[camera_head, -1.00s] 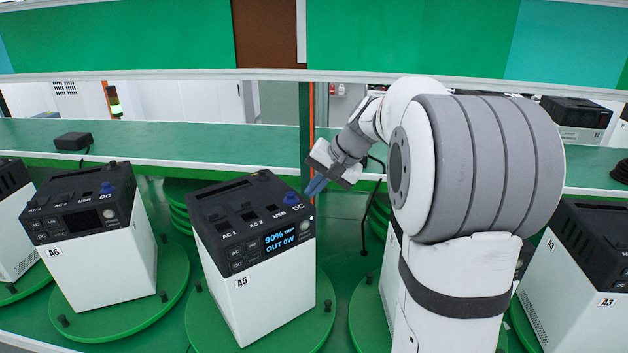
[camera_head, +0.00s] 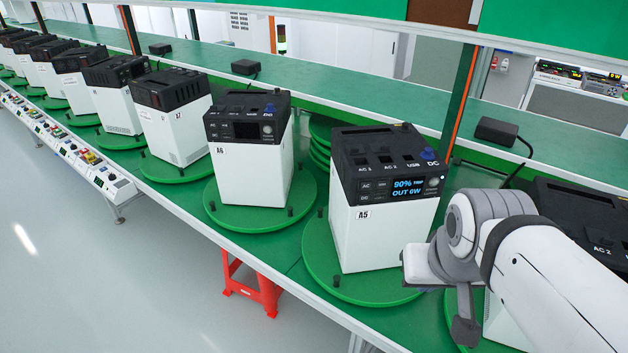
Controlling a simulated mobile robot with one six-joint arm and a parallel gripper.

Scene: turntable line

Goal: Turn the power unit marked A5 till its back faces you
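The power unit marked A5 (camera_head: 385,232) stands upright on its round green turntable (camera_head: 322,272), right of the middle. It has a white body and a black top. Its front, with the A5 label and a lit display reading 90%, faces me, turned slightly to the right. The end of my arm, with my gripper (camera_head: 424,266), is at the unit's lower right and overlaps its edge in the picture. I cannot tell whether it touches the unit.
Unit A6 (camera_head: 248,170) stands on its own turntable to the left, with more units in a row beyond. Another unit (camera_head: 582,222) is partly behind my arm at right. A black adapter (camera_head: 497,131) sits on the back shelf. A red stool (camera_head: 252,287) stands below the table edge.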

